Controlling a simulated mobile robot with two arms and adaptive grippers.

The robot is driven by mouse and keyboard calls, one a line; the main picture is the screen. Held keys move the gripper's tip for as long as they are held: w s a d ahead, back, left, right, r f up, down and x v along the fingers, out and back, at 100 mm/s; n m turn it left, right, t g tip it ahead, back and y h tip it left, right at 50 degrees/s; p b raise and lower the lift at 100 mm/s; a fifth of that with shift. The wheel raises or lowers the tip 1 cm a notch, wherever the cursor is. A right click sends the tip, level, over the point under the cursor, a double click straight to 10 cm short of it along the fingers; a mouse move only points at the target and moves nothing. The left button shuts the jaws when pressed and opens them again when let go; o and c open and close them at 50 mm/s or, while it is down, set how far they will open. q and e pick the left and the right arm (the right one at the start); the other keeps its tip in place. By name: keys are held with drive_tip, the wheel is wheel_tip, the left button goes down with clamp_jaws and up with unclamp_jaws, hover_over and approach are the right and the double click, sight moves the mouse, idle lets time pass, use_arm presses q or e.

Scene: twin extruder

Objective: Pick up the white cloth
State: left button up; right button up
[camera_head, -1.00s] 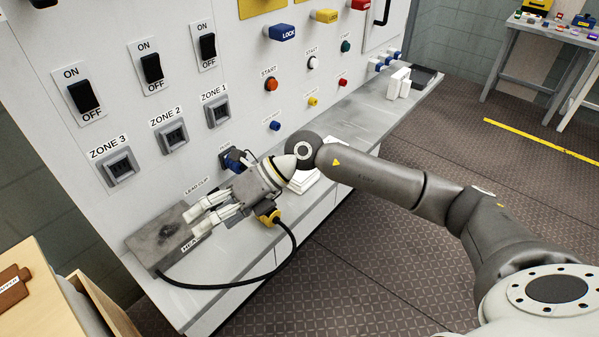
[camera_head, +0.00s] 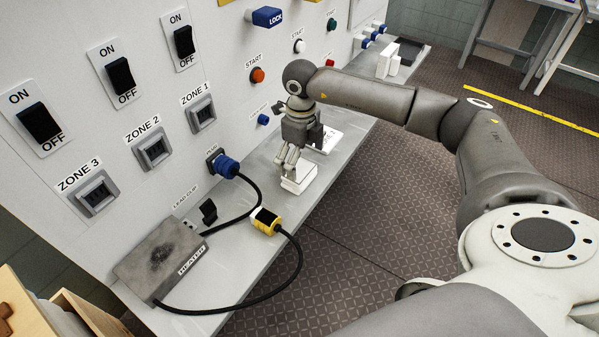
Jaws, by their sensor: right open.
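A white folded block that looks like the white cloth (camera_head: 299,184) lies on the grey ledge (camera_head: 262,207) of the panel. My right gripper (camera_head: 288,166) points down right over it, with its fingers open. The fingertips are at its upper left part and hide some of it. I cannot tell whether they touch it. My left gripper is out of view.
A flat white item with print (camera_head: 325,139) lies just behind the gripper. The grey heater box (camera_head: 160,258), a black cable and a yellow connector (camera_head: 266,221) are left along the ledge. White boxes (camera_head: 387,60) stand farther back. A blue plug (camera_head: 225,166) sits in the panel.

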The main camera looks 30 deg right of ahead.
sight(300, 170)
drive_tip(key=shift+f, duration=0.35)
wheel_tip(300, 170, down, 4)
drive_tip(key=shift+a+r+p, duration=0.15)
drive_tip(key=shift+r+p, duration=0.05)
drive_tip(key=shift+p, duration=0.75)
drive_tip(key=shift+f, duration=0.6)
drive_tip(key=shift+w, duration=0.1)
drive_tip(key=shift+c, duration=0.9)
drive_tip(key=c, duration=0.4)
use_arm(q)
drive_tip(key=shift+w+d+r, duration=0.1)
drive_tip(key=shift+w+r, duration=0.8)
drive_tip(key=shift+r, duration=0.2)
use_arm(e)
drive_tip(key=c, duration=0.3)
